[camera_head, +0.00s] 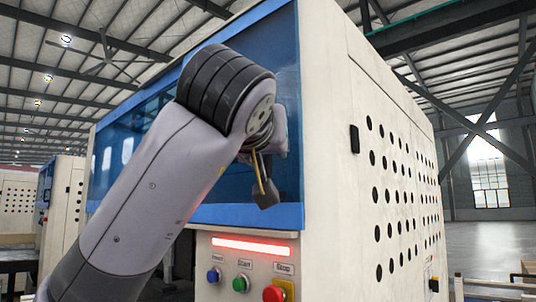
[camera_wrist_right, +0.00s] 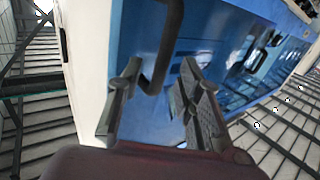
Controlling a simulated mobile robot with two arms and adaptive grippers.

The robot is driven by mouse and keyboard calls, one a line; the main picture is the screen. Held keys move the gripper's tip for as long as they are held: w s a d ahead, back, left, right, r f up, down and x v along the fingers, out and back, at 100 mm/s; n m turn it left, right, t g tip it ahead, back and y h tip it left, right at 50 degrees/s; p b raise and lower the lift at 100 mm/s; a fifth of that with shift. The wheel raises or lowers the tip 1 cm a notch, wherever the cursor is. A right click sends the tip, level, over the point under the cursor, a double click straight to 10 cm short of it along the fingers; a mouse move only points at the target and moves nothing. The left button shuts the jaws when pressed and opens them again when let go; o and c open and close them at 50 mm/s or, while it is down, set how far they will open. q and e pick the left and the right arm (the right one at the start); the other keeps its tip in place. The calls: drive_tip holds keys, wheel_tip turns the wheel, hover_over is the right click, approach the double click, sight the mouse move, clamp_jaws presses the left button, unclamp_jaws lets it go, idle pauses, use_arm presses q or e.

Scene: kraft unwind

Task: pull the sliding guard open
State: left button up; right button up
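The sliding guard (camera_head: 272,48) is a blue-framed, dark glossy panel on the front of the pale machine. It also fills the middle of the right wrist view (camera_wrist_right: 215,22). Its dark bar handle (camera_wrist_right: 172,40) stands out from the blue face, and its bent end reaches between my right gripper's fingers. My right gripper (camera_wrist_right: 160,72) is open, one finger on each side of the handle's end, with gaps visible. In the head view my right gripper (camera_head: 265,185) is at the guard's right part, and my arm hides the handle there. My left gripper is not in view.
Below the guard are a lit red strip (camera_head: 252,246), a blue button (camera_head: 213,276), a green Start button (camera_head: 240,284) and a red Stop button (camera_head: 273,294). The machine's perforated side wall (camera_head: 398,165) lies right. Another blue and white machine (camera_head: 62,205) stands far left.

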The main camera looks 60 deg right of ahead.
drive_tip(key=v, duration=0.8)
drive_tip(key=shift+a, duration=0.3)
drive_tip(key=shift+s+r, duration=0.1)
